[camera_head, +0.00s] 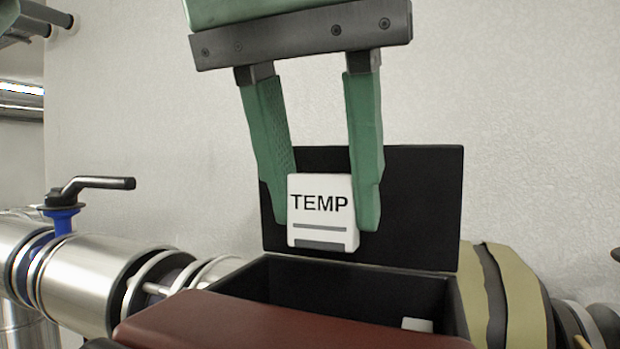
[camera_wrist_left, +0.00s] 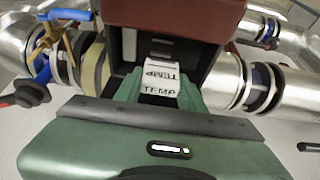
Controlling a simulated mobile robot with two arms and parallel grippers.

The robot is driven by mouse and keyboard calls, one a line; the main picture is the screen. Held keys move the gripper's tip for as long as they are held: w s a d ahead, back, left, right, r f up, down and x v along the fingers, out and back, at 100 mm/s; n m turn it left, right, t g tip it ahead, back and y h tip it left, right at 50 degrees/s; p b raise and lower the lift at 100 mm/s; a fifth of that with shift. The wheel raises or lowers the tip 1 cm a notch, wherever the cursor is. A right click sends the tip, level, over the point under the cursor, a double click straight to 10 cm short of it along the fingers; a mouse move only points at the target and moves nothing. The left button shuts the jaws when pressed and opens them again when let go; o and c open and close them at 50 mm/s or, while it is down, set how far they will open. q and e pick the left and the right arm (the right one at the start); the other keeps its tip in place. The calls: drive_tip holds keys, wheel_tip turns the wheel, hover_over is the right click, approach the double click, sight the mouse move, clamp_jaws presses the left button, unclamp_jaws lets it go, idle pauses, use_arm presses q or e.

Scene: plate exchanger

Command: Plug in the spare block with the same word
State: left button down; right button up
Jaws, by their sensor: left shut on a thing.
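My left gripper (camera_head: 324,224) is shut on a white block (camera_head: 320,232) and holds it nearly upright between its two green fingers. The block's face reads TEMP in black, with grey bars below. The block is above the opening of a black-lined box (camera_head: 360,292), in front of its raised black lid (camera_head: 425,200). In the left wrist view the held block (camera_wrist_left: 159,83) also shows TEMP lettering, between the fingers and over the box. A small white piece (camera_head: 417,325) shows low inside the box; no word is readable on it. My right gripper is not in view.
The box has a dark red front (camera_head: 270,325). A silver pipe (camera_head: 85,285) with a blue, black-handled valve (camera_head: 62,215) runs at the left. A yellowish banded pipe part (camera_head: 520,290) stands close at the right. A pale wall (camera_head: 540,110) is behind.

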use_arm(q)
drive_tip(key=shift+w+d+f, duration=0.1)
drive_tip(key=shift+w+d, duration=0.15)
drive_tip(key=shift+w, duration=0.45)
drive_tip(key=shift+w+d+f, duration=0.1)
drive_tip(key=shift+w+d, duration=0.15)
drive_tip(key=shift+w, duration=0.4)
drive_tip(key=shift+f, duration=1.3)
wheel_tip(320, 180, down, 4)
drive_tip(key=b, duration=0.4)
drive_tip(key=shift+f, duration=0.1)
drive_tip(key=shift+f+b, duration=0.5)
drive_tip(key=shift+f, duration=0.2)
drive_tip(key=c, duration=0.8)
unclamp_jaws()
drive_tip(key=shift+o, duration=0.2)
